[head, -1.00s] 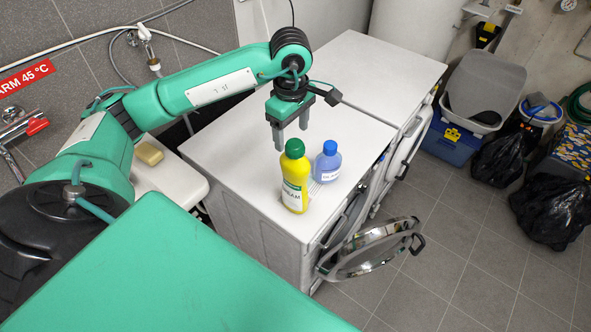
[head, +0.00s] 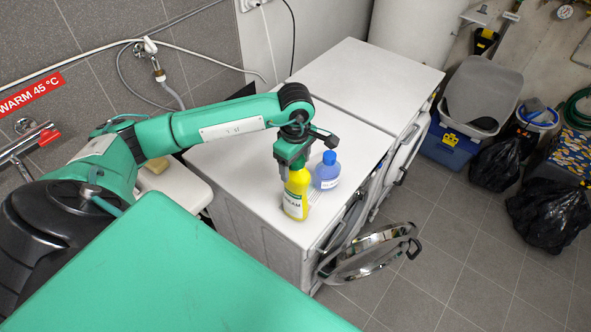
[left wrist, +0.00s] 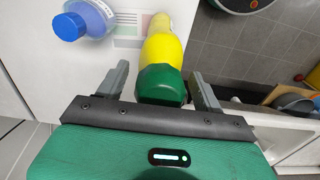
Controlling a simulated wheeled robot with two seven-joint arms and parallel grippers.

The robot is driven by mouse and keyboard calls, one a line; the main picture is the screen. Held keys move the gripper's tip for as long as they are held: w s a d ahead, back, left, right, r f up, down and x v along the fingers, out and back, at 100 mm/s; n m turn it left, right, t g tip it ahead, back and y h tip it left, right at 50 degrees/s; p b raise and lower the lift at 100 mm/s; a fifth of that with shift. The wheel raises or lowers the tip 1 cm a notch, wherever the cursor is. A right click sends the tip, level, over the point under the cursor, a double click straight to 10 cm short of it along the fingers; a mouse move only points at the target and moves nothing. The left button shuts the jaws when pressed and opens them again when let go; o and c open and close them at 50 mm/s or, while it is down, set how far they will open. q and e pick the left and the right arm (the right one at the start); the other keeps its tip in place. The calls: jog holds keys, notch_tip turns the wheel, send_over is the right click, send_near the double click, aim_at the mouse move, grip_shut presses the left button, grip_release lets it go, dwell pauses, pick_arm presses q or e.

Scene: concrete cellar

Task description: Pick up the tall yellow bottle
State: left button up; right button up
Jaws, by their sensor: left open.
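The tall yellow bottle (head: 296,193) stands upright near the front edge of the white machine top, with a white label. Its green cap shows in the left wrist view (left wrist: 161,84), between the two fingers. My left gripper (head: 294,170) is open over the bottle's upper part, one finger on each side, with a visible gap at least on the right finger. A blue bottle (head: 327,172) stands close to the right of the yellow one. My right gripper is in neither view.
A round washer door (head: 368,254) hangs open at the machine's front. The machine top (head: 232,160) is clear to the left. A sink with soap (head: 157,165) is at left.

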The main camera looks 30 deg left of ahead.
pick_arm(q)
jog(key=shift+c, duration=0.4)
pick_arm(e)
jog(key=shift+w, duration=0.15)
pick_arm(q)
jog(key=c, duration=0.4)
grip_shut()
jog(key=shift+r, duration=0.1)
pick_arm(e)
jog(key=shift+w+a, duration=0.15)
